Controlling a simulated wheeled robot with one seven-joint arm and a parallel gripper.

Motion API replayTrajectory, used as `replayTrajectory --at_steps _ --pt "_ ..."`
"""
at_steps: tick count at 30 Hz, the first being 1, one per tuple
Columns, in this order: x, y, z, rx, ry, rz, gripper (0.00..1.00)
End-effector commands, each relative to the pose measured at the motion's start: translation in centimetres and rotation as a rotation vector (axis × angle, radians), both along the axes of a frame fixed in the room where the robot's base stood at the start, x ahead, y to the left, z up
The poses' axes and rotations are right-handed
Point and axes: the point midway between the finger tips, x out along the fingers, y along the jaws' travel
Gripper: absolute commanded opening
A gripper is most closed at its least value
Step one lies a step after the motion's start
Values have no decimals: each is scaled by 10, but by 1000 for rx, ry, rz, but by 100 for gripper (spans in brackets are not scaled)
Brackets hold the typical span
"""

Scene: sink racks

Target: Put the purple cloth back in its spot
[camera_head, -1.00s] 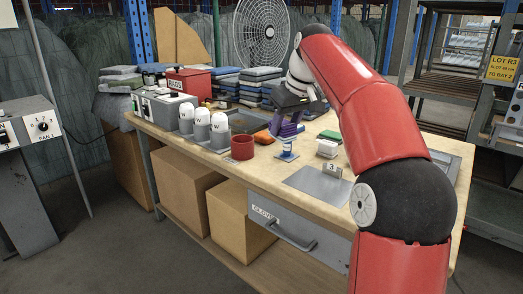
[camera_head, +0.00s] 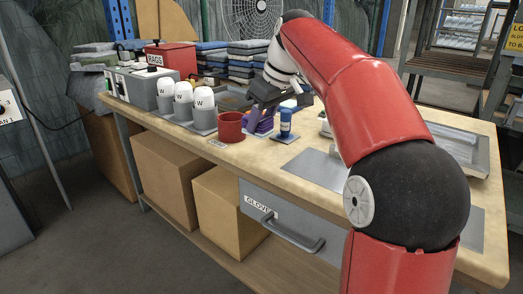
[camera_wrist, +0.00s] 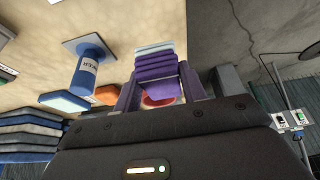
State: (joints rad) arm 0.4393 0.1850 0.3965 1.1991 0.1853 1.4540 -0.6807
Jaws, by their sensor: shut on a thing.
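My gripper (camera_head: 260,112) is shut on the folded purple cloth (camera_head: 265,123). In the wrist view, the layered purple cloth (camera_wrist: 155,72) sits between the two fingers of my gripper (camera_wrist: 157,88). In the head view, it shows between the red cup (camera_head: 230,127) on the left and the blue bottle (camera_head: 286,122) on the right. I cannot tell whether the cloth touches the table. A small part of the red cup shows beyond the cloth in the wrist view.
The bottle stands on a grey plate (camera_head: 299,137). White-capped containers marked W (camera_head: 203,103) stand left of the cup. Stacks of folded cloths (camera_head: 246,62) and a red rags box (camera_head: 170,58) are behind. Bare tabletop (camera_head: 255,157) lies in front of the cup.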

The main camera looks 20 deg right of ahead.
Motion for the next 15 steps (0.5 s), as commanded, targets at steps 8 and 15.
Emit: replayTrajectory --at_steps 8,15 --pt "0 0 -30 0 0 0 16" --pt "0 0 -56 0 -1 -2 16"
